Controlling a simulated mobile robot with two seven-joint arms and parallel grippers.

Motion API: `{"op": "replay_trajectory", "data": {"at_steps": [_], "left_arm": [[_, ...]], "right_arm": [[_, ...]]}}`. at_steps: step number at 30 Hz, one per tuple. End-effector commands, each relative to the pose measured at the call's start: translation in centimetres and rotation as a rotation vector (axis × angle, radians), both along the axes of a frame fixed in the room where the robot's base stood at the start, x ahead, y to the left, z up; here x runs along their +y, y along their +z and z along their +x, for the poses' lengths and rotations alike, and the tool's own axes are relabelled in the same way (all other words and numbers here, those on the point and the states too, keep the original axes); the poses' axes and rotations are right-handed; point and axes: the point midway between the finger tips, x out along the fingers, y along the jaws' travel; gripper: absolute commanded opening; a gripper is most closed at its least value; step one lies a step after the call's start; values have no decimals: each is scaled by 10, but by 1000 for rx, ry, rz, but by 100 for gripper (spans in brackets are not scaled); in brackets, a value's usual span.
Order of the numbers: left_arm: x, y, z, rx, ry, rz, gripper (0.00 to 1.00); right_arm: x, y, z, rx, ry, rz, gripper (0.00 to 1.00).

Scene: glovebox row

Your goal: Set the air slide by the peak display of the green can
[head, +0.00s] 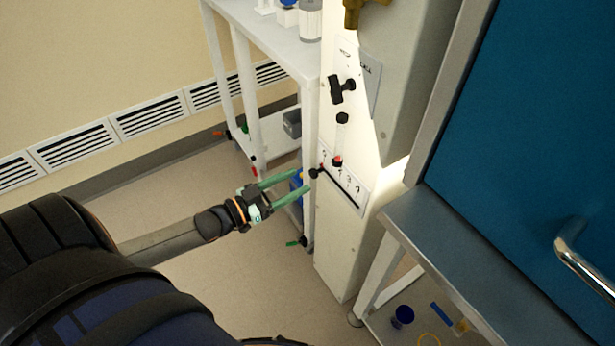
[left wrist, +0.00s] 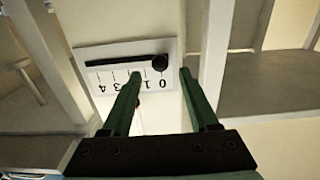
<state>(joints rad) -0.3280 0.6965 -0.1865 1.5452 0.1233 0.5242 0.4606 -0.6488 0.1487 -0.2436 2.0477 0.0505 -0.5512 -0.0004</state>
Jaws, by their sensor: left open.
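The air slide is a black slot (head: 340,190) with a round black knob (head: 315,173) on a white scale plate, low on the white panel. In the left wrist view the knob (left wrist: 160,62) stands at the slot's end by the 0 mark of the scale plate (left wrist: 100,77). My left gripper (head: 302,180) has green fingers, open and empty, pointing at the knob. In the left wrist view the knob shows between and beyond the fingertips (left wrist: 160,76); contact cannot be told. No green can with a peak display can be made out. My right gripper is out of view.
Above the slide are a black handle (head: 342,88) and a tube with a red part (head: 338,161). A white shelf rack (head: 265,25) stands left of the panel. A grey bench (head: 430,235) and blue door (head: 550,120) are right. Floor at left is open.

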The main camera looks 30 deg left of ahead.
Motion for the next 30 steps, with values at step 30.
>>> {"op": "replay_trajectory", "data": {"at_steps": [30], "left_arm": [[-17,0,40,1,0,-1,24]], "right_arm": [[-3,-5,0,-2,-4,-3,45]]}}
